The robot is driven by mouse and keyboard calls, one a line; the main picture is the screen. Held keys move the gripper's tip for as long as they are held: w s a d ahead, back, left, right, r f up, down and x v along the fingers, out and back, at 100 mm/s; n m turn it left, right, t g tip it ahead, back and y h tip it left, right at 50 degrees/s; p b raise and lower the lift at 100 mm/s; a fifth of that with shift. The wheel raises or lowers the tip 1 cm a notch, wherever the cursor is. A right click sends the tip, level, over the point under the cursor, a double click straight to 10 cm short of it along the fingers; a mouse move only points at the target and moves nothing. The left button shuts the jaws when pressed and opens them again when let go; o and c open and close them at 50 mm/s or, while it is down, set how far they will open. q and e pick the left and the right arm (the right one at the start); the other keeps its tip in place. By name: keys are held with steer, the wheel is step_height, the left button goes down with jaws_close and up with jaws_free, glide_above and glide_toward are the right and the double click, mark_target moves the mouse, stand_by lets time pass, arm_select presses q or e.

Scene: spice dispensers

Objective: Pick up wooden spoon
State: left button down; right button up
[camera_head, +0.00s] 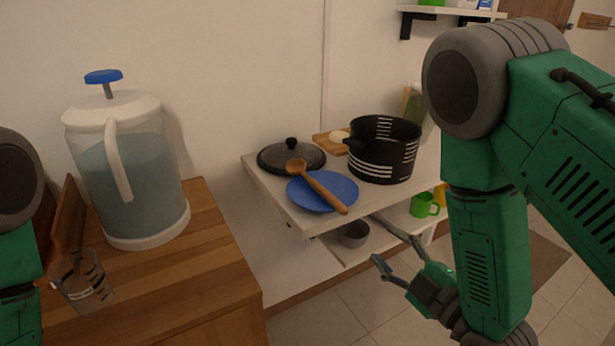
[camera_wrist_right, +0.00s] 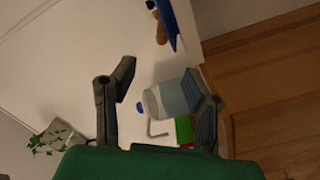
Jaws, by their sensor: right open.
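The wooden spoon (camera_head: 325,192) lies across the blue plate (camera_head: 309,197) on the white shelf table in the head view. Its bowl end points to the back left and its handle end reaches past the plate's front right rim. My right gripper (camera_head: 378,240) is open and empty, beyond the table's front edge, to the right of and below the handle, apart from it. In the right wrist view the open fingers (camera_wrist_right: 160,84) show, with part of the spoon (camera_wrist_right: 159,27) and the plate (camera_wrist_right: 167,22) at the top. My left gripper is not in view.
A black pot (camera_head: 384,150) stands right of the plate, and a dark lid (camera_head: 275,158) lies behind it. A grey bowl (camera_head: 353,235) and a green mug (camera_head: 423,206) sit on the lower shelf. A water dispenser (camera_head: 150,180) stands on the wooden counter (camera_head: 200,270).

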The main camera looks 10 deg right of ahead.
mark_target(346, 214)
steer(key=x, duration=0.8)
steer(key=a+x, duration=0.1)
steer(key=x, duration=0.3)
steer(key=shift+a+f, duration=0.1)
steer(key=shift+a, duration=0.05)
steer(key=shift+w, duration=0.2)
steer(key=shift+d, duration=0.3)
steer(key=shift+c, duration=0.5)
jaws_close()
steer(key=shift+a, duration=0.15)
